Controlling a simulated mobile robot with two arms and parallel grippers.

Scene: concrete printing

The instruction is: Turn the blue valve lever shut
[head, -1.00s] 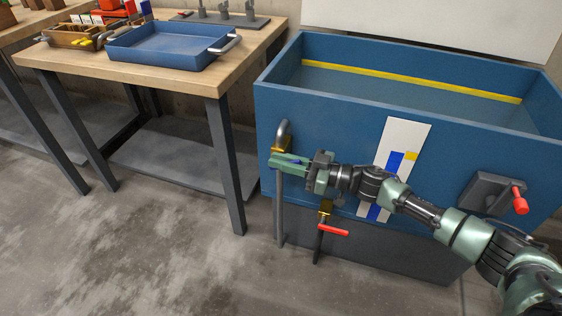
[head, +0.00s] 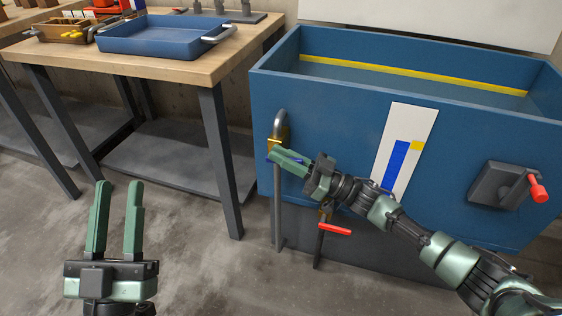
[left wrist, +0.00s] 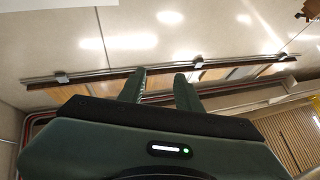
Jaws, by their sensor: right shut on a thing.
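The blue valve lever (head: 298,160) shows only as a small blue bit between the fingers of my right gripper (head: 281,157); the rest is hidden. My right gripper is shut on it, at the brass valve (head: 285,138) on the grey pipe on the left of the blue tank's front. The fingers slant up and to the left. My left gripper (head: 119,186) is open and empty, pointing up over the floor at lower left, well away from the valve. Its fingers also show apart in the left wrist view (left wrist: 160,85).
A lower valve with a red lever (head: 334,229) sits beneath my right arm. A red-handled crank (head: 538,188) sticks out at the tank's right. The blue tank (head: 340,113) carries a white gauge board (head: 428,124). A wooden table (head: 190,74) bearing a blue tray (head: 150,46) stands left.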

